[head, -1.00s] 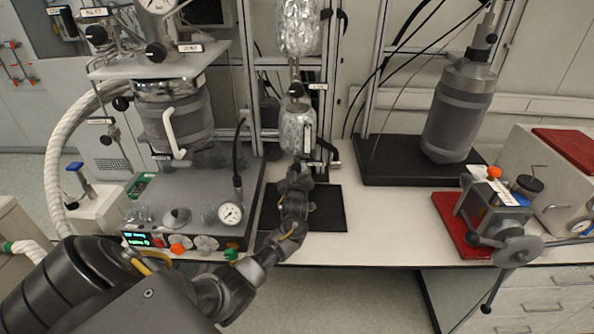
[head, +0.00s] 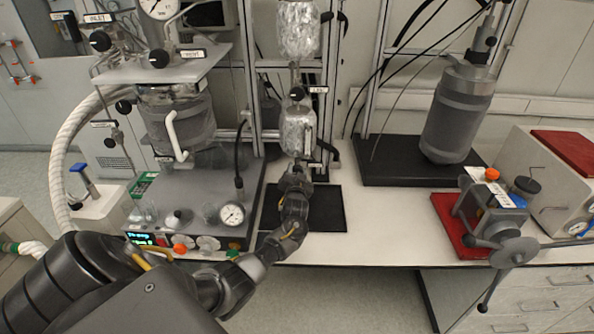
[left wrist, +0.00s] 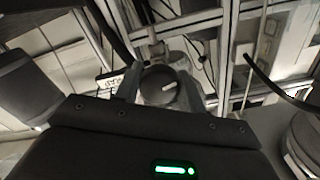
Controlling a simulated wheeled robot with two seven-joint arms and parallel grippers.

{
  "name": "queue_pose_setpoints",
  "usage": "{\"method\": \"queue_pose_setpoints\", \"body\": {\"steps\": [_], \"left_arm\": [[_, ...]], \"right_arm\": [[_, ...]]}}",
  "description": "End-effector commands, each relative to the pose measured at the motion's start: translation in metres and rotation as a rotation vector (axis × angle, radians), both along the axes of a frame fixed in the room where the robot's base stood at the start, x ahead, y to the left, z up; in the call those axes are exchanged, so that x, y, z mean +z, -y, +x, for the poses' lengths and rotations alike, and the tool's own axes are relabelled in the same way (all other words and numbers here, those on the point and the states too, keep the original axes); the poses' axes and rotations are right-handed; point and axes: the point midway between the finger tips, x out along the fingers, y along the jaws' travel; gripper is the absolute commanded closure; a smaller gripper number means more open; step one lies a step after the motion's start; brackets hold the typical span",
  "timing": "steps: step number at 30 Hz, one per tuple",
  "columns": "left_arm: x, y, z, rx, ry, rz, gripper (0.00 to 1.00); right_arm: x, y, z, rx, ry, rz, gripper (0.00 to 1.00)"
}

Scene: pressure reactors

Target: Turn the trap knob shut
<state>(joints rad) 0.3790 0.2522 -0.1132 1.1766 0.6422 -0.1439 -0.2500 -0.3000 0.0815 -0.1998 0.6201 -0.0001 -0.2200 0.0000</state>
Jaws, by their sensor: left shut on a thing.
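The trap knob (left wrist: 160,86) is a dark round knob with a white pointer line, seen face-on in the left wrist view. Its pointer lies near level there, a little tilted. A small white label (left wrist: 110,82) sits just left of it. My left gripper (left wrist: 162,92) is shut on the knob, one finger on each side. In the head view my left gripper (head: 298,172) is just below the lower foil-wrapped vessel (head: 298,132) and hides the knob. My right gripper is in neither view.
A black mat (head: 325,208) lies under my left gripper. The grey reactor base with a gauge (head: 231,214) stands left of it. Another black knob (head: 296,93) sits higher, between the foil-wrapped vessels. A red-based vise (head: 490,215) is at the right. Bench in between is clear.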

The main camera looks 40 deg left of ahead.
Motion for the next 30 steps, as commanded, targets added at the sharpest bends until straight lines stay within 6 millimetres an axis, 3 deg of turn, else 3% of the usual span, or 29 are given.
{"method": "queue_pose_setpoints", "body": {"steps": [12,30], "left_arm": [[0.0025,-0.0001,0.0007,-0.002,-0.148,0.199,0.83],[0.0021,-0.0003,0.0005,-0.001,-0.187,0.251,0.83]], "right_arm": [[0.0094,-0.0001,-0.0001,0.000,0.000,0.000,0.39],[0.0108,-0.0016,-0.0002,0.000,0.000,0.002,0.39]]}}
